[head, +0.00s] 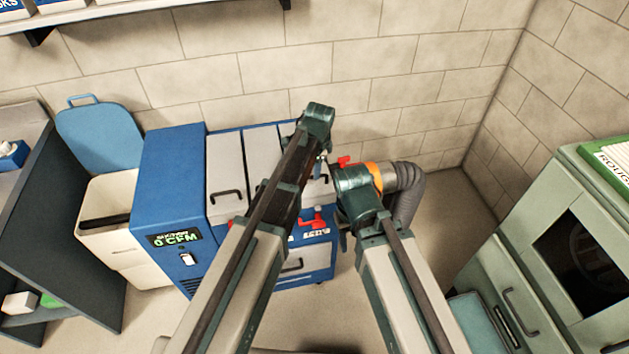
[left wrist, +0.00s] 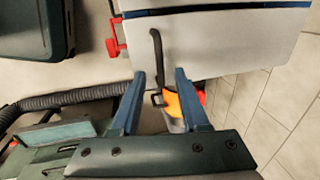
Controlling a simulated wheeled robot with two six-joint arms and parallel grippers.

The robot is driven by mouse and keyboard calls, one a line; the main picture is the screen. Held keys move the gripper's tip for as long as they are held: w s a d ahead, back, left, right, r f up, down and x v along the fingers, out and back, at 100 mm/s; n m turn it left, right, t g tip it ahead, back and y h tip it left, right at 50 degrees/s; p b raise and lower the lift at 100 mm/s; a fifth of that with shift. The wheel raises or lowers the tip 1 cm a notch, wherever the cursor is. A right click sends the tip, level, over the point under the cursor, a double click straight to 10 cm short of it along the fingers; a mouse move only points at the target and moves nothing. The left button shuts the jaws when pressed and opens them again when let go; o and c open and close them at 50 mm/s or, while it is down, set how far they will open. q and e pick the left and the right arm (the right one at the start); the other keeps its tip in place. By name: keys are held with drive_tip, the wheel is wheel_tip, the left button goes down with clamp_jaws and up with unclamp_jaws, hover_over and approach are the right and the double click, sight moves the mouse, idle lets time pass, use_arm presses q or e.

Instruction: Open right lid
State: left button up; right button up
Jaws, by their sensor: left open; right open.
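The blue machine (head: 170,170) has several pale lids with dark handles on its top. The right lid (head: 316,192) is shut and partly hidden behind my left arm. In the left wrist view the lid (left wrist: 225,40) is a pale panel with a dark bar handle (left wrist: 157,48). My left gripper (head: 321,158) is open at this lid. Its two fingers (left wrist: 160,76) stand on either side of the handle's near end, without closing on it. My right gripper (head: 343,238) is open, lower, at the machine's right front; its fingers are mostly hidden.
The left lid (head: 225,165) and middle lid (head: 262,150) are shut. Red clamps (head: 313,220) sit on the machine's front. A grey hose (head: 408,190) with an orange collar is at its right. A pale bin (head: 120,235) stands left, a green cabinet (head: 540,260) right.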

use_arm(q)
drive_tip(key=f, duration=0.1)
drive_tip(key=f+b, duration=0.2)
drive_tip(key=shift+w+a+f, duration=0.1)
drive_tip(key=shift+w+f, duration=0.05)
drive_tip(key=shift+w, duration=0.15)
use_arm(e)
wheel_tip(320, 180, down, 3)
drive_tip(key=shift+f, duration=0.1)
use_arm(q)
drive_tip(key=shift+c, duration=0.2)
clamp_jaws()
idle(0.8)
